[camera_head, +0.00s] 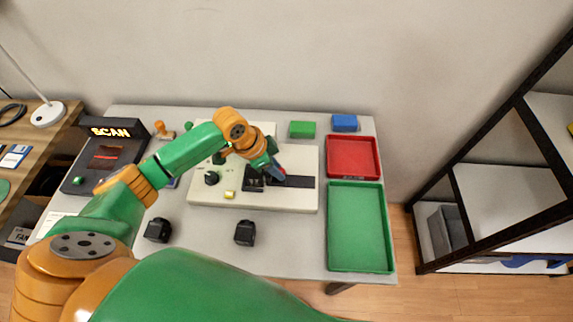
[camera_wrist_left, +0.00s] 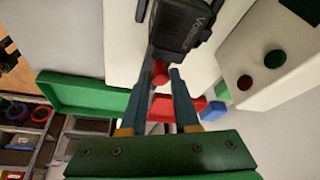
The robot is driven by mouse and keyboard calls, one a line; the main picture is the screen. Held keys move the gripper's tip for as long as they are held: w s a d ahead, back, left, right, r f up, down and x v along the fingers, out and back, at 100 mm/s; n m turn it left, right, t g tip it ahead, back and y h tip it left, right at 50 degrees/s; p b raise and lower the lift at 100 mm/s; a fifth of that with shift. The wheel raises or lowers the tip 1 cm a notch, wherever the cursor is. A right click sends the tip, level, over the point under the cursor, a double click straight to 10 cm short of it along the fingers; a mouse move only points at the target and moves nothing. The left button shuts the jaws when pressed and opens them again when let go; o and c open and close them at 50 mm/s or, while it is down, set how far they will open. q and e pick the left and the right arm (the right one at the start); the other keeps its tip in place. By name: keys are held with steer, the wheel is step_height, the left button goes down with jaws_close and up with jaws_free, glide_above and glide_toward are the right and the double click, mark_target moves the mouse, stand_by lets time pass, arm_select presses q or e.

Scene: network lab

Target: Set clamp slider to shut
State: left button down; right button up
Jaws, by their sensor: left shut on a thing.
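The cream fixture board (camera_head: 285,203) lies on the table in the head view. A black clamp body (camera_head: 253,186) sits on it, beside a dark slot or rail (camera_head: 301,182) running right. My left gripper (camera_head: 276,172) is over the clamp's right side. In the left wrist view, my left gripper (camera_wrist_left: 162,82) is shut on a small red knob (camera_wrist_left: 160,73), in front of the black clamp block (camera_wrist_left: 183,22). The slider's exact position along the rail is partly hidden by the fingers. My right gripper is not in view.
A red tray (camera_head: 377,157) and a green tray (camera_head: 331,235) are at the table's right side. Green (camera_head: 302,129) and blue (camera_head: 344,122) blocks lie behind the board. Black blocks (camera_head: 245,233) (camera_head: 158,230) stand in front. A scan station (camera_head: 104,158) is at left.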

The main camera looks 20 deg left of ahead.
mark_target(266, 184)
arm_select(q)
steer(key=shift+a, duration=0.1)
steer(key=c, duration=0.8)
jaws_free()
steer(key=shift+o, duration=0.7)
steer(key=shift+a, duration=0.15)
steer(key=shift+r, duration=0.1)
steer(key=v, duration=0.7)
steer(key=shift+s+a, duration=0.1)
steer(key=shift+s, duration=0.05)
